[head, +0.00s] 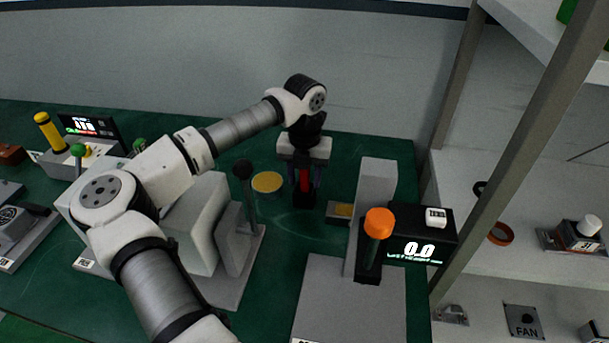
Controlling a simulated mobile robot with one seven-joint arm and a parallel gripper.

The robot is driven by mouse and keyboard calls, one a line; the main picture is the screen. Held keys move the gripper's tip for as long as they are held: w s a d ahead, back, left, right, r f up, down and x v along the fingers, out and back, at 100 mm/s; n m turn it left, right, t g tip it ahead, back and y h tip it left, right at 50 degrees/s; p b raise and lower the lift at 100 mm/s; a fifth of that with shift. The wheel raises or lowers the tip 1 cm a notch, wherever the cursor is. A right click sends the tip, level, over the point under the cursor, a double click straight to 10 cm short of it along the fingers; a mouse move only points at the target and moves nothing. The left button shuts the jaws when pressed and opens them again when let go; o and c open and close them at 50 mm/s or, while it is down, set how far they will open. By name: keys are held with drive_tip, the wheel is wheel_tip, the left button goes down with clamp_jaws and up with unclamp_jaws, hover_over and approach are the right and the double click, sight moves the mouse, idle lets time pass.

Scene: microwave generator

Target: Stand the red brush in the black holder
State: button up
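The red brush (304,181) is upright at the back middle of the green bench, below my gripper's palm. The black holder (304,200) is directly under it, and the brush's lower end appears to be in or right at the holder. My gripper (305,184) points down over the brush, with one dark finger on each side. The fingers look spread wider than the brush, with a gap on both sides. The brush's top is partly hidden by the gripper, and its foot inside the holder cannot be seen.
A yellow disc (267,182) lies left of the holder, near a black-knobbed lever (243,170). A small yellow-topped block (341,211) and a tall grey post (374,190) stand to the right. An orange-knobbed handle (379,223) and black display box (422,237) are nearer.

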drive_tip(key=shift+r, duration=0.15)
wheel_tip(320, 180, up, 12)
drive_tip(key=shift+r+b, duration=0.1)
drive_tip(key=shift+b, duration=0.95)
